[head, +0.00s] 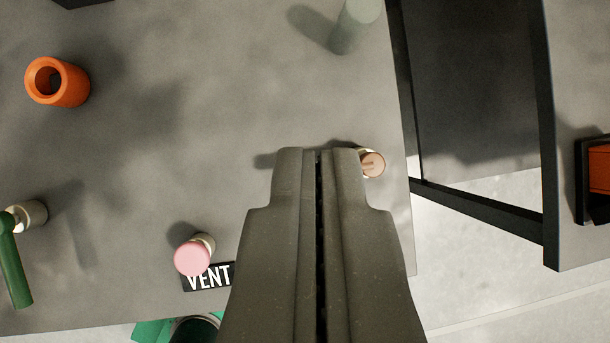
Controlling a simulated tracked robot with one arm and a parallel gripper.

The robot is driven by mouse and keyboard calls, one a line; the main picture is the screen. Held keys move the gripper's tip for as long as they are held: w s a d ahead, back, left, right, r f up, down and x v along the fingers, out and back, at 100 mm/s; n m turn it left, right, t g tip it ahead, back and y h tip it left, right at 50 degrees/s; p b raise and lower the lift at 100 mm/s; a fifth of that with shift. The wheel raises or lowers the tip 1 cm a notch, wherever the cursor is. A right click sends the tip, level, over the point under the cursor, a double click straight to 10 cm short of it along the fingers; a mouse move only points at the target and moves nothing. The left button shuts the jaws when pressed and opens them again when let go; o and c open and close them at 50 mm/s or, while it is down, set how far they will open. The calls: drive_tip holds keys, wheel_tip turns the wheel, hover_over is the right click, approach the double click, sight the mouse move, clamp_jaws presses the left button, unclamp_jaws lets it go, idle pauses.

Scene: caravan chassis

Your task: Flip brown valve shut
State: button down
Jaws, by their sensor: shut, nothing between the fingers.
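My gripper (318,152) reaches up from the bottom of the head view, its two fingers together and empty. A small part with a tan-brown round end and a pale collar, seemingly the brown valve (373,164), shows just right of the fingertips. The fingers hide its left side, so I cannot tell how its handle lies or whether the gripper touches it. A shadow shows on the panel left of the fingertips.
The grey panel (180,130) carries an orange ring (57,82), a green-handled valve (17,262), a pink knob (192,257) above a VENT label (208,277), and a grey-green cylinder (355,22). Right of the panel is a dark-framed opening (475,95).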

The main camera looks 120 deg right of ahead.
wheel_tip(320, 180, down, 12)
drive_tip(key=w+n+g, duration=0.1)
drive_tip(key=w+g, duration=0.1)
drive_tip(key=shift+d+n+g+p, duration=0.25)
drive_tip(key=shift+n+g+p, duration=0.05)
drive_tip(key=shift+g+p, duration=0.1)
drive_tip(key=shift+f, duration=0.1)
drive_tip(key=b+x, duration=0.1)
drive_tip(key=x, duration=0.8)
drive_tip(key=shift+a+f+b, duration=0.1)
drive_tip(key=shift+f+b, duration=0.15)
drive_tip(key=shift+b, duration=0.15)
drive_tip(key=shift+f, duration=0.15)
drive_tip(key=shift+s+d+r+b, duration=0.2)
drive_tip(key=shift+s+d, duration=0.4)
drive_tip(key=shift+s, duration=0.15)
drive_tip(key=shift+s+d+r+b, duration=0.2)
drive_tip(key=shift+s+d, duration=0.35)
drive_tip(key=shift+s, duration=0.2)
